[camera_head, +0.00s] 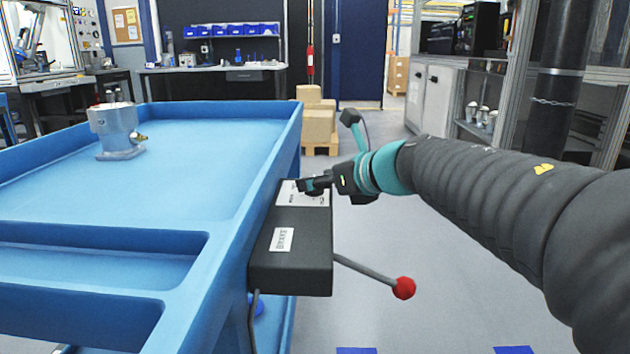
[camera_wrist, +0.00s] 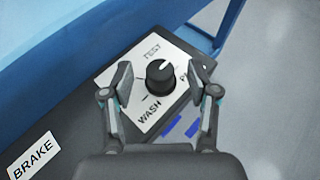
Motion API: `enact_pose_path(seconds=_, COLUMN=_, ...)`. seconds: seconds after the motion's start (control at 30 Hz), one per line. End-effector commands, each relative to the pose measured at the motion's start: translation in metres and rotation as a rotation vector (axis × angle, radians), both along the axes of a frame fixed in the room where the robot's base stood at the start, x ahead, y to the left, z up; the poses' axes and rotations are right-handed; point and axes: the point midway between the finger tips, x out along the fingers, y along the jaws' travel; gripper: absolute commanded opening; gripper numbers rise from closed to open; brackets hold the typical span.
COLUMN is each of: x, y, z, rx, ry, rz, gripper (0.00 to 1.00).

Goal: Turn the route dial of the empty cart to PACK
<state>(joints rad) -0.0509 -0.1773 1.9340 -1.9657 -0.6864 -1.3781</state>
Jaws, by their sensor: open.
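The route dial is a black round knob (camera_wrist: 160,78) on a white plate (camera_wrist: 148,112) in the wrist view. The plate reads TEST at the top, WASH at the lower left and a partly hidden word starting with P at the right. A pale mark shows on the knob's upper part; its exact aim is hard to tell. My gripper (camera_wrist: 161,82) is open, one finger on each side of the knob, with gaps visible. In the head view my gripper (camera_head: 314,185) is over the plate on the black box (camera_head: 291,252) at the side of the blue cart (camera_head: 215,145).
A metal housing (camera_head: 117,130) stands on the cart's tray. A BRAKE label (camera_head: 282,240) is on the box, and a lever with a red ball (camera_head: 403,288) sticks out to the right. Cardboard boxes (camera_head: 317,122) stand behind. The floor right of the cart is clear.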

Motion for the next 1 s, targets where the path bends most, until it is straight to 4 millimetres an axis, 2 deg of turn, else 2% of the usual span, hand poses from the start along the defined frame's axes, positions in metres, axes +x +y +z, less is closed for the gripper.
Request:
enact_pose_path(seconds=0.3, x=-0.044, y=-0.040, z=0.025, rx=-0.001, ry=-0.003, rz=-0.004, gripper=0.59)
enact_pose_path(seconds=0.5, x=-0.062, y=-0.057, z=0.035, rx=-0.002, ry=-0.001, rz=-0.002, gripper=0.59)
enact_pose_path(seconds=0.7, x=-0.069, y=-0.062, z=0.038, rx=-0.001, ry=0.000, rz=0.000, gripper=0.59)
enact_pose_path(seconds=1.0, x=-0.069, y=-0.062, z=0.038, rx=0.000, ry=0.001, rz=0.000, gripper=0.59)
